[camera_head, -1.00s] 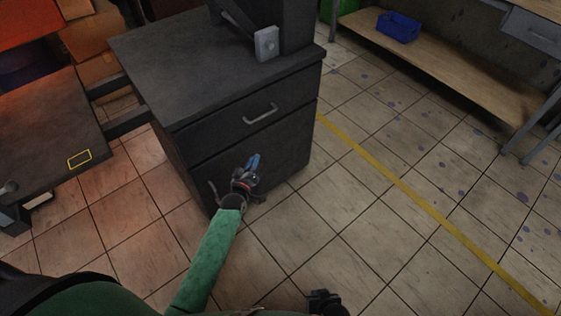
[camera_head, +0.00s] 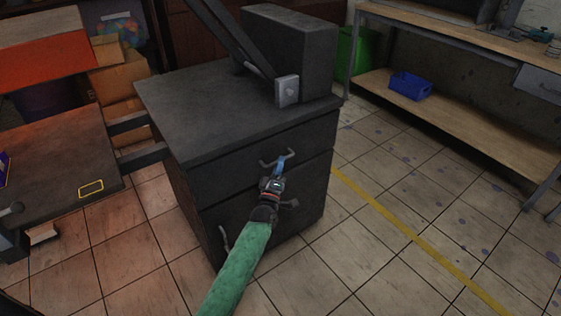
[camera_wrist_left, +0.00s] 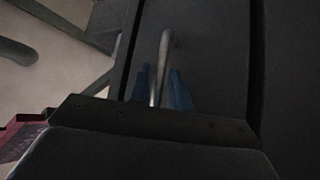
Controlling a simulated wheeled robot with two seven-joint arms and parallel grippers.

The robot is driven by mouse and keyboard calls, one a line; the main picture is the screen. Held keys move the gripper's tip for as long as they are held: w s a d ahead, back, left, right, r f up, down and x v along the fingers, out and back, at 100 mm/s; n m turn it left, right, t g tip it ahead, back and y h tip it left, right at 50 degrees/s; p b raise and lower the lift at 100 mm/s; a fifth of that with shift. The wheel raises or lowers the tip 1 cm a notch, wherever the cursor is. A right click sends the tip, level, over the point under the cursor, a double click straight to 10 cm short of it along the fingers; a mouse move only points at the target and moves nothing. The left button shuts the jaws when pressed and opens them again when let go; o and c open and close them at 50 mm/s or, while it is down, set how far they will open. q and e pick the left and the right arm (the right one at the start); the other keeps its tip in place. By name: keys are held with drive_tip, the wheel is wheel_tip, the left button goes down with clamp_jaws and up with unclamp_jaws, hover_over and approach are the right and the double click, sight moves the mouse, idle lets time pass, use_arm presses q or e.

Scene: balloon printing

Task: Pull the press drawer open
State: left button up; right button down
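The dark press cabinet (camera_head: 190,110) stands in the middle of the head view. Its upper press drawer (camera_head: 225,177) looks closed, flush with the cabinet front. The drawer's metal handle (camera_head: 265,163) shows beside my left fingertips. My left gripper (camera_head: 281,163) reaches the handle from the front. In the left wrist view, its two blue fingers (camera_wrist_left: 161,88) lie close on both sides of the handle bar (camera_wrist_left: 164,50), with little or no gap visible, so it looks shut on the bar. My right gripper is in neither current view.
The press top (camera_head: 292,50) and its lever rise above the cabinet. A dark side table (camera_head: 55,150) is at left. A shelf with a blue bin (camera_head: 410,86) is at right. Tiled floor (camera_head: 390,240) with a yellow line is free at right.

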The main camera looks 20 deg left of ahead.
use_arm(q)
drive_tip(key=shift+x, duration=0.85)
clamp_jaws()
drive_tip(key=shift+d, duration=0.1)
